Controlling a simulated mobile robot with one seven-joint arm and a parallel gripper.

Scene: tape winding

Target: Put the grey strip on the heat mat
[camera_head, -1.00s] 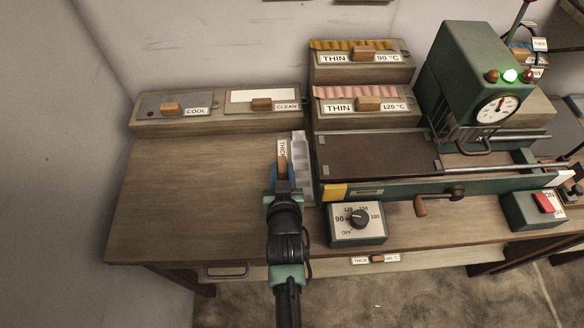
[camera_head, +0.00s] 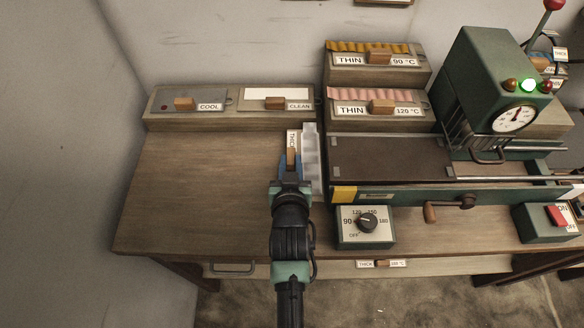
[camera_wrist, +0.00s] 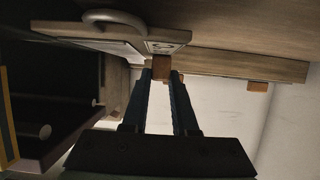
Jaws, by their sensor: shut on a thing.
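The grey strip (camera_head: 311,158) is pale and stepped along its length. It shows in the head view beside a white label reading THICK and a brown wooden handle (camera_head: 291,158). My gripper (camera_head: 291,172) is shut on that handle. In the wrist view, the fingertips of my gripper (camera_wrist: 161,78) close on the brown handle (camera_wrist: 162,67). The strip is over the bench, just left of the green machine; I cannot tell its height. The dark brown flat mat (camera_head: 390,158), apparently the heat mat, lies on the machine to the right of the strip.
A dial box (camera_head: 365,226) stands in front of the machine, near a crank (camera_head: 450,206). COOL (camera_head: 180,100) and CLEAN (camera_head: 276,99) holders stand behind my gripper. THIN 90 °C (camera_head: 375,62) and 120 °C (camera_head: 375,105) racks rise behind the mat. The bench (camera_head: 200,185) is clear at left.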

